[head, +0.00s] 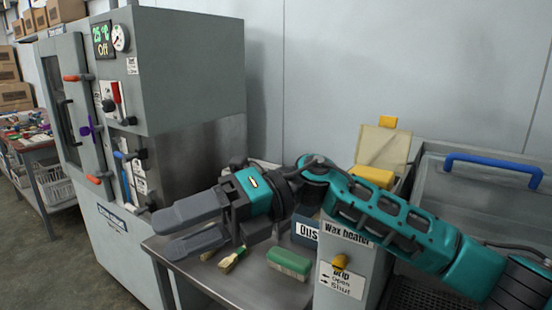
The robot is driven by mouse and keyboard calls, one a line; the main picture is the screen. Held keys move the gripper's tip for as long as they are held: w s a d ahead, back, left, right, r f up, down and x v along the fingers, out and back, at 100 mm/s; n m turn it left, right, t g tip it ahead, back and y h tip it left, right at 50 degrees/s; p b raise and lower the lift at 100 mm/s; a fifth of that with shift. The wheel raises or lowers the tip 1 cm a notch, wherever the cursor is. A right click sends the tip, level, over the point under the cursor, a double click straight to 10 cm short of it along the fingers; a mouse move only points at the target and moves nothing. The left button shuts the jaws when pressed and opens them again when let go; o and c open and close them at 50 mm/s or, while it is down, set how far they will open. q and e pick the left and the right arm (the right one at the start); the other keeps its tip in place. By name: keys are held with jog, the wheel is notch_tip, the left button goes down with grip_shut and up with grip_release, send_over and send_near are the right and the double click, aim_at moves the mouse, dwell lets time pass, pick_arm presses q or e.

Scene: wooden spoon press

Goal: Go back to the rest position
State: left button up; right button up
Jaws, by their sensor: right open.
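My right gripper (188,228) reaches in from the right on its teal arm. Its two grey fingers point left and are spread apart with nothing between them. It is above the front left part of the metal table (217,291), to the right of the press cabinet (187,75). My left gripper is not in view.
A green brush (289,263) and a small brush with a green band (232,260) lie on the table. The wax heater (345,253) stands at its right, partly behind my arm. A tank with a blue handle (493,162) is at far right. Shelves with boxes stand far left.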

jog(key=w+d+f+m+t+h, duration=0.1)
jog(key=w+d+f+m+t, duration=0.3)
jog(key=f+m+t, duration=0.6)
jog(key=w+d+f+m+t+h, duration=0.1)
jog(key=d+f+m+t, duration=0.2)
jog(key=d+m+t, duration=0.75)
jog(key=w+f+m+t+h, duration=0.1)
jog(key=w+f+m+t, duration=0.35)
jog(key=m, duration=1.05)
jog(key=s+d+f+m+g+h, duration=0.3)
jog(key=s+d+f, duration=0.4)
jog(key=f, duration=0.5)
jog(key=s+d+f+m+g+h, duration=0.3)
jog(key=s+d+f+m+h, duration=0.3)
jog(key=s+f, duration=0.4)
notch_tip(320, 180, down, 2)
jog(key=shift+s+d, duration=0.4)
jog(key=shift+d, duration=0.2)
jog(key=shift+c, duration=0.3)
